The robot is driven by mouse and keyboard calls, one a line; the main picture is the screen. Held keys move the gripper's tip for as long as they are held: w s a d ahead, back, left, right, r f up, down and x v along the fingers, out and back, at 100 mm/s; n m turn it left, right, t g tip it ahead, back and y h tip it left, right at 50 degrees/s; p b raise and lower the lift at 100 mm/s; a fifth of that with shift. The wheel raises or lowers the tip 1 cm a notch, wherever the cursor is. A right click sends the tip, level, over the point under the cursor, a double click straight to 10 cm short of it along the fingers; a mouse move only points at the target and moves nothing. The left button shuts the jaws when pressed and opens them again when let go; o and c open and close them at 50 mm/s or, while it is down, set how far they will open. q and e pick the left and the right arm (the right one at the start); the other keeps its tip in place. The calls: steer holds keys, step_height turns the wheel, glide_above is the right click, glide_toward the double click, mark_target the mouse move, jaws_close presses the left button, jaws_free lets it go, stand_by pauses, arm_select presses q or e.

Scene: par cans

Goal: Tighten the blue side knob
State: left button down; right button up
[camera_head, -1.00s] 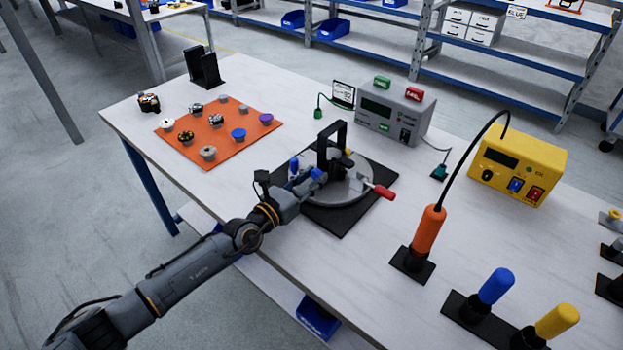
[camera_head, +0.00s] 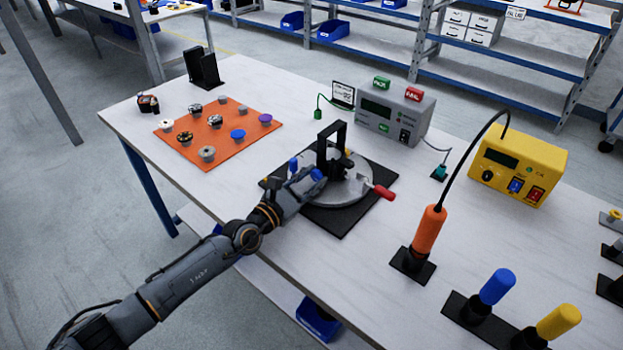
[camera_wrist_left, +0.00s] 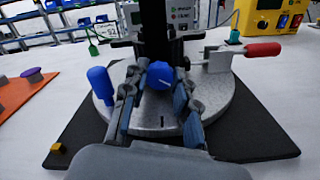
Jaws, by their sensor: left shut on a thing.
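The blue side knob (camera_wrist_left: 160,75) sits at the front of a round grey fixture (camera_wrist_left: 228,105) on a black base plate (camera_wrist_left: 262,145). My left gripper (camera_wrist_left: 160,88) is shut on the knob, with one finger on each side of it in the left wrist view. In the head view the knob (camera_head: 316,174) shows just past my left gripper (camera_head: 308,178). A blue upright handle (camera_wrist_left: 100,84) stands on the fixture to the left. A red-handled lever (camera_wrist_left: 262,50) is at the right. The black upright frame rises behind the knob. My right gripper is not in view.
An orange mat (camera_head: 225,147) with several small parts lies at the left. A grey tester (camera_head: 395,110) and a yellow power unit (camera_head: 518,165) stand behind and right. An orange tool (camera_head: 428,235) stands upright in a holder, with blue and yellow drivers (camera_head: 495,287) nearby.

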arm_select(q)
steer(key=c, duration=1)
jaws_free()
steer(key=v, duration=1.2)
